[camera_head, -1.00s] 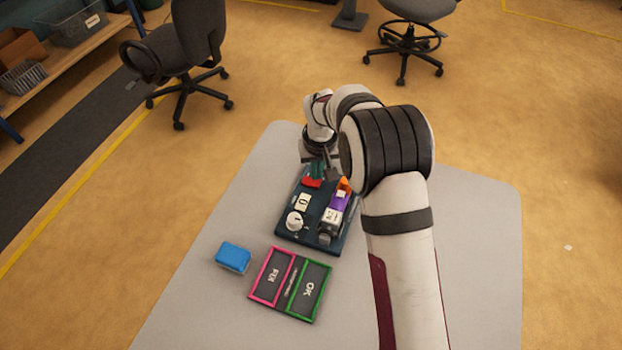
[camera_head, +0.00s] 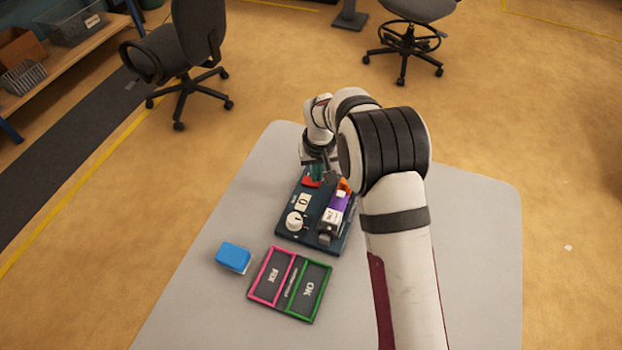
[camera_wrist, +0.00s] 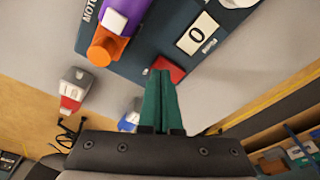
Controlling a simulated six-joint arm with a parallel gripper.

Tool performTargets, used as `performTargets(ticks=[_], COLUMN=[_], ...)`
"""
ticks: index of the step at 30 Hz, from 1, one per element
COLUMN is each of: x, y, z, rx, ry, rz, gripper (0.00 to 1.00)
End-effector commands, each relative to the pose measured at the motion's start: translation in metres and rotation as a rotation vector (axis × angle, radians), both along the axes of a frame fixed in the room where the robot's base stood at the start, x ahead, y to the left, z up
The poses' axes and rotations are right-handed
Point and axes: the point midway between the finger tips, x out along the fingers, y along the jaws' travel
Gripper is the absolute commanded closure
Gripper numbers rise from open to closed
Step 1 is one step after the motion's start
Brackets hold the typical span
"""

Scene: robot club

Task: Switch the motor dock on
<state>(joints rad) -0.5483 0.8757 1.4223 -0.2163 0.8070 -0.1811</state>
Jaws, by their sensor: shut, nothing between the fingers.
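The motor dock is a dark blue board (camera_head: 287,232) on the table; its edge also shows in the wrist view (camera_wrist: 140,62). It carries a red part (camera_head: 311,181), a white plate marked "0" (camera_head: 303,202), a white round knob (camera_head: 296,221) and a purple and white motor (camera_head: 334,214) with an orange end. My gripper (camera_head: 318,173) is at the board's far end, by the red part. In the wrist view, my gripper's teal fingers (camera_wrist: 160,76) are shut and empty. Their tips overlap the red part (camera_wrist: 173,68); I cannot tell whether they touch it.
A blue box (camera_head: 233,257) and a sorting mat with pink and green frames (camera_head: 279,307) lie nearer on the table. A red and grey object (camera_wrist: 74,88) and a partly hidden blue one (camera_wrist: 130,118) show in the wrist view. The table's right side is clear.

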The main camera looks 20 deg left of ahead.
Motion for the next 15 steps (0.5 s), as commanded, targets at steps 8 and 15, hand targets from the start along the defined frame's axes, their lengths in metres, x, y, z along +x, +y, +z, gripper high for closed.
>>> performTargets(ticks=[8,15], x=[-0.0002,0.0], y=[0.0,0.0001], z=[-0.0043,-0.0077], rx=[0.0,0.0], ry=[0.001,0.0], rz=[0.0,0.0], gripper=[1.0,1.0])
